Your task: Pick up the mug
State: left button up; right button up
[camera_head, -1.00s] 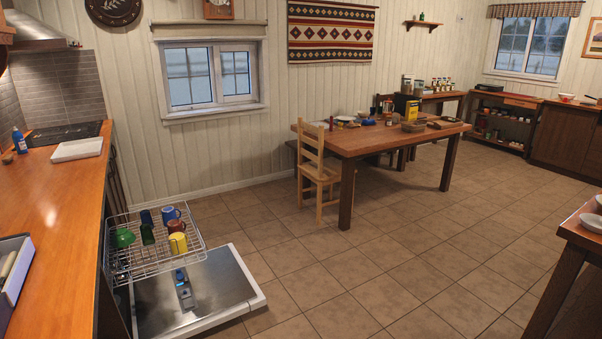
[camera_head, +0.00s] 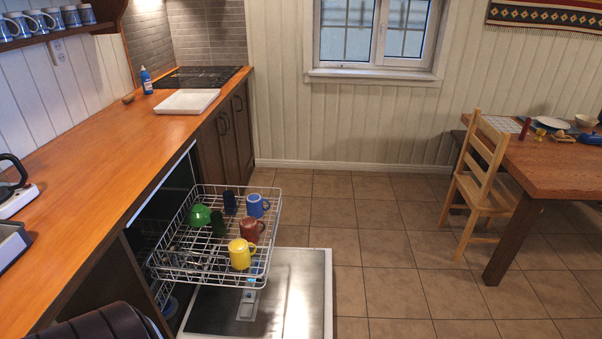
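Several mugs stand in the pulled-out upper rack (camera_head: 262,283) of the open dishwasher. A yellow mug (camera_head: 240,254) is near the rack's front right. A reddish-brown mug (camera_head: 251,229) is behind it, and a blue mug (camera_head: 256,206) is farther back. A dark blue cup (camera_head: 230,202) and a dark green cup (camera_head: 218,224) stand to their left, beside a green bowl-like piece (camera_head: 200,216). Several blue-and-white mugs (camera_head: 48,20) are at the shelf at top left. Which mug is meant is not clear. Neither gripper is in view.
The open dishwasher door (camera_head: 300,300) lies low below the rack. The wooden counter (camera_head: 100,170) runs along the left, with a white tray (camera_head: 187,102) on it. A chair (camera_head: 480,185) and table (camera_head: 550,165) stand at right. The tiled floor between is clear.

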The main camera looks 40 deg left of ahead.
aim_at(254, 201)
jog(key=i, duration=2.2)
jog(key=i+u, duration=0.25)
jog(key=u, duration=0.25)
jog(key=i+l+u, duration=0.15)
jog(key=u, duration=0.35)
jog(key=i+l+u, duration=0.2)
jog(key=u, duration=0.25)
jog(key=i, duration=0.05)
